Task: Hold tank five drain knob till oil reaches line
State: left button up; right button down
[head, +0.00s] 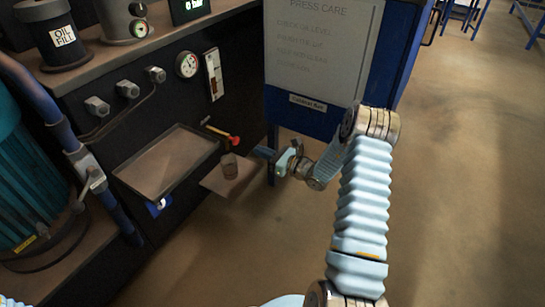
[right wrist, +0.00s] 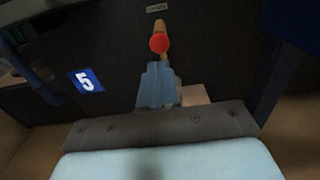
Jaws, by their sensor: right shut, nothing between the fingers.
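The drain knob (head: 235,140) is a red ball on a yellowish stem, low on the dark machine front. It also shows in the right wrist view (right wrist: 159,43), under a small label. My right gripper (head: 263,152) is shut and empty, just right of the knob with a visible gap in the head view. In the right wrist view its fingertips (right wrist: 158,68) point at the knob and sit just below it. A blue plate marked 5 (right wrist: 86,80) is left of the fingers. A narrow gauge (head: 213,74) stands on the panel above; its oil level is too small to read. My left gripper is not seen.
A small cup (head: 229,166) stands on a low shelf (head: 213,184) below the knob. A shallow tray (head: 170,160) juts out to its left. A blue cabinet (head: 300,118) with a notice is just right of the gripper. Floor at right is clear.

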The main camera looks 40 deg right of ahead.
aim_at(238, 141)
jog(key=x, duration=0.7)
